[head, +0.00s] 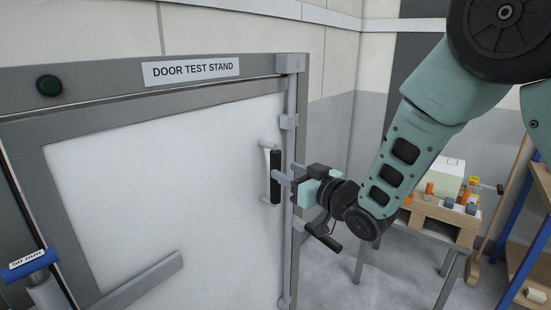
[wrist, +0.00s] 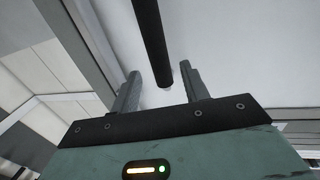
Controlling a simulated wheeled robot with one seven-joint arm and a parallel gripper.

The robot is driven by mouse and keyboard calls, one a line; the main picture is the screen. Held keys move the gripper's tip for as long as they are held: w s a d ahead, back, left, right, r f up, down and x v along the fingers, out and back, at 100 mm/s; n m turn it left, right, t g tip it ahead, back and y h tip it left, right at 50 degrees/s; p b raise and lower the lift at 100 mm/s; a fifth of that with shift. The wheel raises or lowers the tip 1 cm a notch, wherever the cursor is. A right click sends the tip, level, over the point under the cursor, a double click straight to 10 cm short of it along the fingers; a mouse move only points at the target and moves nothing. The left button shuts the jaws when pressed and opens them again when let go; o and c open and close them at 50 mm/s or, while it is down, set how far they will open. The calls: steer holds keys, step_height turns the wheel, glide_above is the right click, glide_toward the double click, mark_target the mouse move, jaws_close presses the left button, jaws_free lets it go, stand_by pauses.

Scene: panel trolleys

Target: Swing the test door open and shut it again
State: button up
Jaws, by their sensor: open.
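The test door (head: 170,170) is a white panel with a grey border and appears shut in the grey frame of the stand. A sign on the frame's top beam reads "DOOR TEST STAND" (head: 190,70). A black vertical bar handle (head: 275,177) stands off the door near its right edge. My gripper (head: 290,179) is at the handle from the right, with its fingers open. In the wrist view the handle (wrist: 152,40) runs between the two open fingers (wrist: 162,82), with a gap showing on each side. Contact with the handle is not visible.
A blue-topped post marked "30 mm" (head: 30,264) stands at the lower left. A wooden crate (head: 432,219) with small parts rests on a table at the right, beside a blue-framed shelf (head: 512,225).

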mark_target(279, 168)
steer(key=shift+p+x, duration=0.75)
steer(key=shift+x, duration=2)
jaws_close()
steer(key=shift+s, duration=0.1)
